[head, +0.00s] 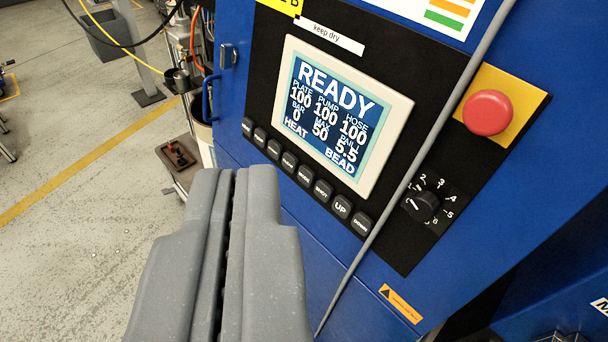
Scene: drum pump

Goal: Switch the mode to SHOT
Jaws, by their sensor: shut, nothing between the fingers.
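The control panel's screen (338,115) reads READY, with plate, pump and hose each at 100, bar 0, max 50 and pail 5.5. Its bottom line shows HEAT at left and BEAD at right. A slanting row of black buttons (288,160) runs below the screen. The UP button (341,206) and DOWN button (361,224) are at its right end; the other labels are small and hard to read. My gripper (235,172) is shut and empty, its grey fingertips just below the left part of the button row in the picture. I cannot tell whether it touches the panel.
A red emergency button (488,112) on a yellow plate and a numbered black rotary knob (426,206) are at right. A grey cable (412,165) crosses in front of the panel. A blue handle (209,98) sticks out at left. Open floor (80,240) lies at left.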

